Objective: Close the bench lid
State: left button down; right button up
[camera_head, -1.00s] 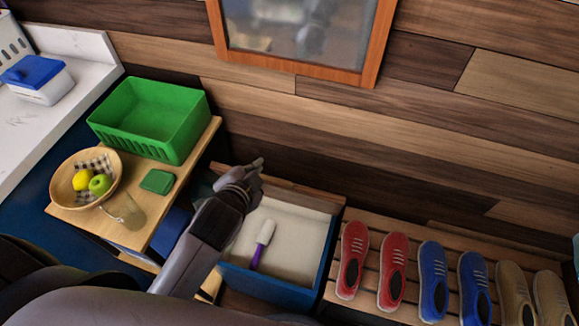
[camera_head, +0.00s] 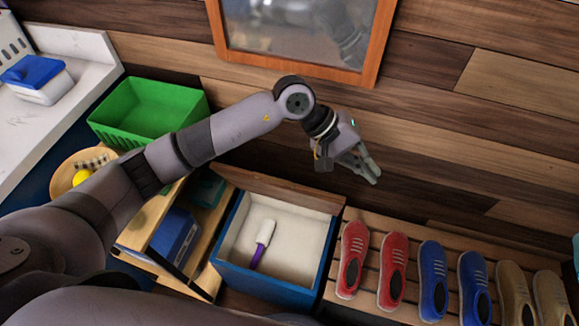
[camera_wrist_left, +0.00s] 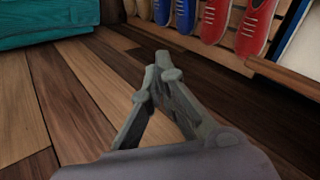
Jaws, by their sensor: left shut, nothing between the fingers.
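The bench is a blue box with a pale interior (camera_head: 290,226). It stands open, and a white item with a purple handle (camera_head: 263,243) lies inside. Its wooden lid (camera_head: 280,190) is raised at the back, by the wall, and shows as a narrow strip. My left gripper (camera_head: 371,174) is shut and empty. In the head view it appears to the right of the raised lid, apart from it. In the left wrist view its fingers (camera_wrist_left: 162,72) meet at the tips, over wooden planks. My right gripper is not in view.
A slatted rack with red, blue (camera_head: 432,280) and tan shoes stands right of the bench. A wooden shelf unit with a green bin (camera_head: 115,130) stands left, partly behind my arm. A framed panel (camera_head: 300,35) hangs on the wall. A teal object (camera_wrist_left: 45,22) shows in the wrist view.

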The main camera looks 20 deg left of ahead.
pick_arm(q)
jog(key=w+a+f+m+y, duration=0.1)
jog(key=w+a+y, duration=0.15)
jog(key=a, duration=0.35)
jog(key=w+a+f+m+t+y, duration=0.1)
jog(key=w+a+m+y, duration=0.1)
jog(key=a+y, duration=0.3)
jog(key=w+a+f+m+y, duration=0.1)
jog(key=w+a+y, duration=0.15)
jog(key=a, duration=0.45)
jog(key=f+p, duration=0.1)
jog(key=f, duration=0.2)
jog(key=s+f+p, duration=0.1)
jog(key=f, duration=0.3)
jog(key=s+f+p, duration=0.1)
jog(key=f, duration=0.2)
jog(key=shift+s+a+f+p, duration=0.15)
jog(key=shift+s+f+p, duration=0.05)
jog(key=shift+f+p, duration=0.15)
